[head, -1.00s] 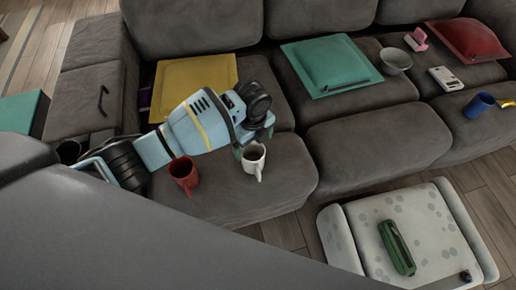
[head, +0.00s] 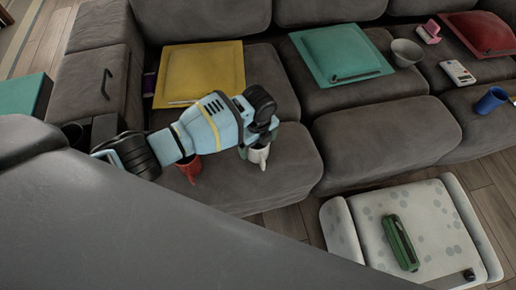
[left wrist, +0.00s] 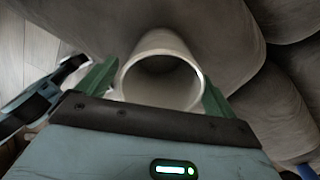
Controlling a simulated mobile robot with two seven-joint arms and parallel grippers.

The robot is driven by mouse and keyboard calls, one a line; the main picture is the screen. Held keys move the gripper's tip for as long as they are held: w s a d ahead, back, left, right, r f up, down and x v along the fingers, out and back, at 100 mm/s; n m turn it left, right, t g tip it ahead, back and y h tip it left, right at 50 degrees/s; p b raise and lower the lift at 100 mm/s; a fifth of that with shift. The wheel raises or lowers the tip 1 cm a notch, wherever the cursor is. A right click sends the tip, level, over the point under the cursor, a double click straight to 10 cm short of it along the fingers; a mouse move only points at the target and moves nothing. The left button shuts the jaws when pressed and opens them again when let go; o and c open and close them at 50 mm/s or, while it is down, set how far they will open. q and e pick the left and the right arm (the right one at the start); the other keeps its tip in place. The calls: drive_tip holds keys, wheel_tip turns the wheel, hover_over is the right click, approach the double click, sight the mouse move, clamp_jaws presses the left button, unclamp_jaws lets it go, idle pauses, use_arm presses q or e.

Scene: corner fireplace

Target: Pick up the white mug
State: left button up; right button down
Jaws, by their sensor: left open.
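The white mug (head: 258,156) stands on the left seat cushion of the grey sofa, partly hidden by my left gripper (head: 256,146). In the left wrist view the mug (left wrist: 162,72) opens toward the camera. The green fingers of my left gripper (left wrist: 158,92) are open, one on each side of the mug. I cannot tell whether they touch it.
A red mug (head: 189,170) stands just left of the white mug, under my left arm. A yellow cushion (head: 199,72) and a teal cushion (head: 340,54) lie behind. A pale ottoman (head: 365,228) with a green case (head: 400,243) stands at the front right.

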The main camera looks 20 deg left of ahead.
use_arm(q)
drive_tip(key=shift+f, duration=0.25)
drive_tip(key=shift+c, duration=0.3)
drive_tip(key=c, duration=1.2)
drive_tip(key=shift+r, duration=0.2)
